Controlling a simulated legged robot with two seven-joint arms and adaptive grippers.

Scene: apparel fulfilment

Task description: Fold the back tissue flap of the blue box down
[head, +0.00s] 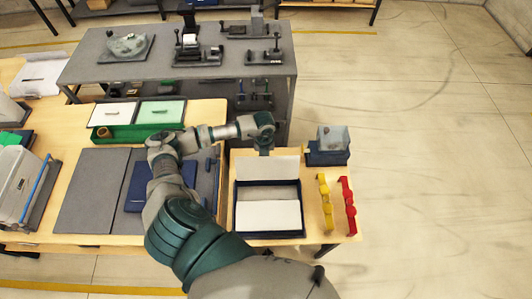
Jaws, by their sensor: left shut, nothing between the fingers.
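The blue box (236,211) sits open on the wooden table at the right. Pale tissue (268,215) lies flat across its front half, with a greyer strip of contents (268,190) behind it. The back tissue flap (272,169) stands up along the box's far edge. My left gripper (265,152) is shut and empty, pointing down at the top edge of the back flap. Its fingertips are small here, and I cannot tell whether they touch the flap. My right gripper is not in view.
Yellow (325,203) and red (347,205) ribbon-like pieces lie right of the box. A dark blue holder (328,153) stands behind them. A dark blue flat item (143,192) lies on the grey mat (91,190) at left. A green tray (142,131) and grey bench (130,68) are farther back.

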